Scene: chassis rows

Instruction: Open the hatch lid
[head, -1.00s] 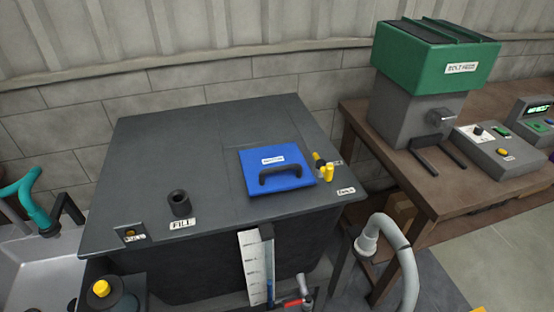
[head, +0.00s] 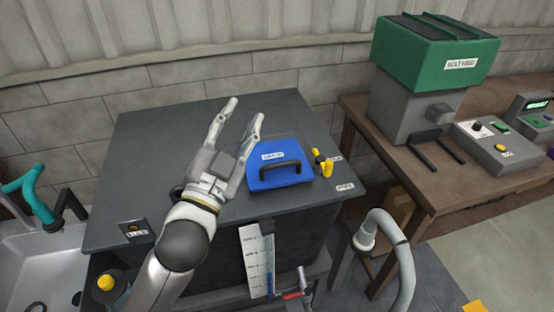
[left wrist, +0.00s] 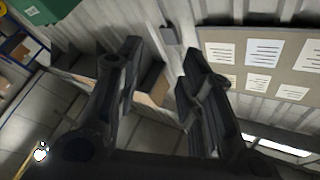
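The blue hatch lid (head: 268,177) with a black handle (head: 279,168) and a white label lies on top of the dark grey tank (head: 150,125). It looks closed. My left gripper (head: 242,112) is above the tank top, just left of the lid, with its fingers apart and pointing to the back. Nothing is between its fingers. In the left wrist view the two dark fingers (left wrist: 155,85) stand apart, facing a wall and not the lid. My right gripper is not in view.
Yellow fittings (head: 323,163) stand close to the lid's right side. A level gauge (head: 256,262) and a grey hose (head: 400,255) are at the tank's front. A wooden bench (head: 380,165) with a green-topped feeder (head: 435,55) stands at right. A sink (head: 35,240) is at left.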

